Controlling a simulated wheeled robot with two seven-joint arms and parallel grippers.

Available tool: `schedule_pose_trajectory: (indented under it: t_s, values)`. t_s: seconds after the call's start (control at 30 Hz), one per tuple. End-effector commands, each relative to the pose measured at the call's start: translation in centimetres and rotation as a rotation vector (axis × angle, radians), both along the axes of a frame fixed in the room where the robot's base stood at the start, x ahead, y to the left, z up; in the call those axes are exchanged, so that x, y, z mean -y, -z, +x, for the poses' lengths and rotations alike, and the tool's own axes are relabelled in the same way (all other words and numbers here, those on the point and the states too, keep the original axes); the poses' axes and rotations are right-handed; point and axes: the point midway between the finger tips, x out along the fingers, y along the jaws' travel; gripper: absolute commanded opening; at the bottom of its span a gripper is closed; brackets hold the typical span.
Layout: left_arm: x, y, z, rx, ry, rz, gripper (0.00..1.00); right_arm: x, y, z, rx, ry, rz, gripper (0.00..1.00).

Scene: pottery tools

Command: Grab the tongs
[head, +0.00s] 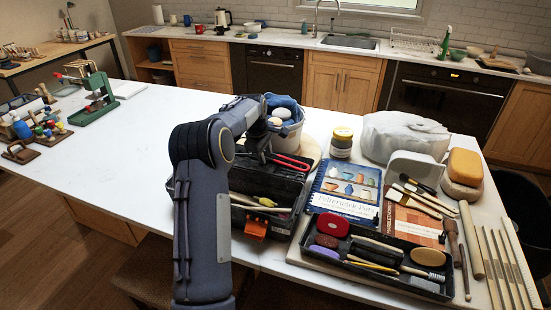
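A red-handled tool (292,162), which may be the tongs, lies at the upper tray of the black toolbox (264,184). My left gripper (263,154) is over the back left part of that toolbox, just left of the red handles. Its fingers are small and dark against the dark box, so I cannot tell whether they are open or touch the tool. My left forearm hides the left side of the toolbox. My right gripper is not in view.
A bucket (291,128) with a blue cloth stands right behind the gripper. A blue book (346,187), a black tool tray (375,256) and a grey wrapped block (404,136) crowd the right. The white tabletop (120,150) is clear left of my arm.

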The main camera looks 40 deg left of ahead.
Motion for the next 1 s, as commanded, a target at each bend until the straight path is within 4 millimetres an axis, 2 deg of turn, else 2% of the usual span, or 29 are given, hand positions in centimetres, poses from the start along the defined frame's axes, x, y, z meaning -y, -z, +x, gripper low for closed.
schedule_pose_trajectory:
  t_s: [0.13, 0.17, 0.4, 1.0]
  values:
    - [0.01, 0.20, 0.00, 0.000, 0.000, 0.000, 0.32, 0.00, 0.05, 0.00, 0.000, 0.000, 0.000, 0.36]
    - [0.00, 0.19, 0.01, 0.000, 0.000, 0.000, 0.29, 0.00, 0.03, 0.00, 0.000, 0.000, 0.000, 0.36]
    - [0.01, 0.18, -0.01, 0.000, 0.000, 0.000, 0.00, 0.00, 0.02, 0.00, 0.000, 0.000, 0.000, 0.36]
    - [0.00, -0.38, 0.03, 0.001, 0.001, 0.000, 0.00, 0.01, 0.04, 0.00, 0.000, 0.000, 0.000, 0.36]
